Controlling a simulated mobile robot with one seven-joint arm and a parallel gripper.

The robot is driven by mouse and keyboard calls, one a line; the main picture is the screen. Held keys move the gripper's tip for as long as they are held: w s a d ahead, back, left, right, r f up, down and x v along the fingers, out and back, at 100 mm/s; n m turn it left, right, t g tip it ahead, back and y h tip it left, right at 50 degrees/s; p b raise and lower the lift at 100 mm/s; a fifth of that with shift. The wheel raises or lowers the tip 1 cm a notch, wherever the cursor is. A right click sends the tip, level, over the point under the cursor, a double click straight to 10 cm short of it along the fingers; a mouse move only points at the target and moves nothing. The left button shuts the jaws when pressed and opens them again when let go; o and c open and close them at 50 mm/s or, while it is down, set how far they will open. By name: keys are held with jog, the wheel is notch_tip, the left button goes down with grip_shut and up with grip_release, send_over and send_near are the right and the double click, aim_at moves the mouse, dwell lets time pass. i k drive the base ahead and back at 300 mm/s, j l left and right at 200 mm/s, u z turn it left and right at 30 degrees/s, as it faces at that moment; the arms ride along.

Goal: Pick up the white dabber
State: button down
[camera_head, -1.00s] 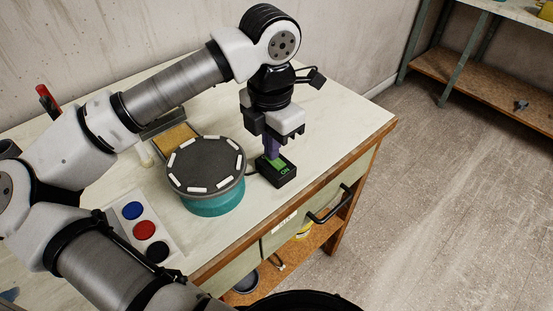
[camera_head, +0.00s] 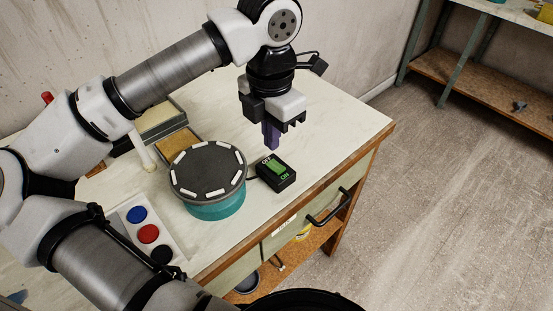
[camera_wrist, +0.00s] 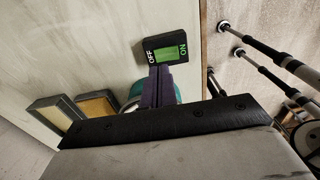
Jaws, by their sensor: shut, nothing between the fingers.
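A slim white upright object (camera_head: 146,157), which looks like the white dabber, stands beside the trays behind the turntable. It is partly hidden by my arm and the turntable, and I cannot make it out in the wrist view. My gripper (camera_head: 271,146) has purple fingers, shut and empty. It hangs above the table just behind the switch box, well to the right of the white object. The fingers (camera_wrist: 158,88) also show in the wrist view, pointing toward the switch.
A black switch box (camera_head: 276,172) with a green rocker sits near the table's front edge. A grey-topped teal turntable (camera_head: 208,172) stands left of it. A palette with blue, red and black discs (camera_head: 124,229) lies front left. Two trays (camera_head: 180,141) lie behind. The table's back right is clear.

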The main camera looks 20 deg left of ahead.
aim_at(150, 165)
jog(key=k+l, duration=0.15)
jog(key=k, duration=0.35)
jog(key=k+l, duration=0.15)
jog(key=k, duration=0.35)
